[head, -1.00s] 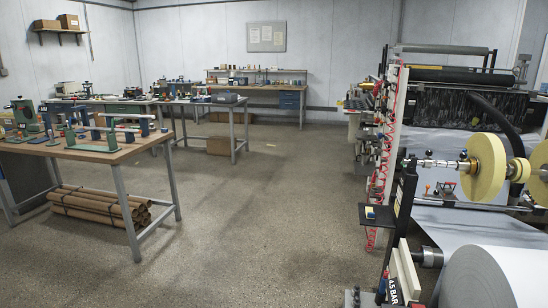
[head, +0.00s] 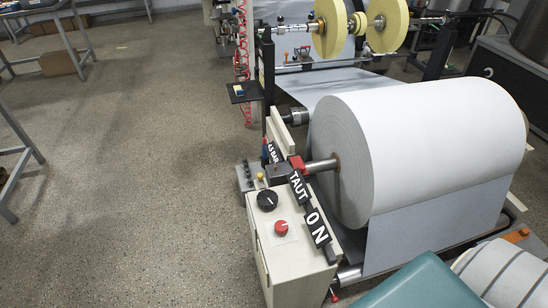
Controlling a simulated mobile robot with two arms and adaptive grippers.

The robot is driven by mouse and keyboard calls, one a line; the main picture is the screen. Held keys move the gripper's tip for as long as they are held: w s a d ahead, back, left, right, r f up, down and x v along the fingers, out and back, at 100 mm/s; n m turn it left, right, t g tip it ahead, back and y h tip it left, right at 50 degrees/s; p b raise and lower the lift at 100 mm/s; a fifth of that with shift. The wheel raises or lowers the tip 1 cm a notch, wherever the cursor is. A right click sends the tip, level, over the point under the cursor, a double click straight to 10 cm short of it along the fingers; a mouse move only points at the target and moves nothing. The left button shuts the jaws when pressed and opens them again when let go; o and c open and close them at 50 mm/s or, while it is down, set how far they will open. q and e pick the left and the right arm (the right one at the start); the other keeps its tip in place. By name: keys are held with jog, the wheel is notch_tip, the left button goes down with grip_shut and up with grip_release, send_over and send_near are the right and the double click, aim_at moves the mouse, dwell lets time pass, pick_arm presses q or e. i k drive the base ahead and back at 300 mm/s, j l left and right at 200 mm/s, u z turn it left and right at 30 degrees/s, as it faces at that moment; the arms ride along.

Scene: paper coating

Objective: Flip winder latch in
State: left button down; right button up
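A large roll of pale grey paper (head: 425,145) lies on a metal shaft (head: 321,167) at the right of the head view. A red block (head: 297,163) sits at the near end of the shaft. I cannot tell for sure if this block is the winder latch. Below it stands a cream control cabinet (head: 290,262) with a black knob (head: 267,200) and a red knob (head: 281,227). Black tags reading "TAUT" (head: 299,187) and "ON" (head: 318,232) are beside the knobs. Neither of my grippers is in view.
Two yellow rolls (head: 333,27) sit on a shaft farther back. A small black shelf (head: 244,93) juts out left of the machine. The speckled floor (head: 130,150) left of the cabinet is clear.

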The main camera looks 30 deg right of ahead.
aim_at(259, 176)
jog(key=z, duration=1.05)
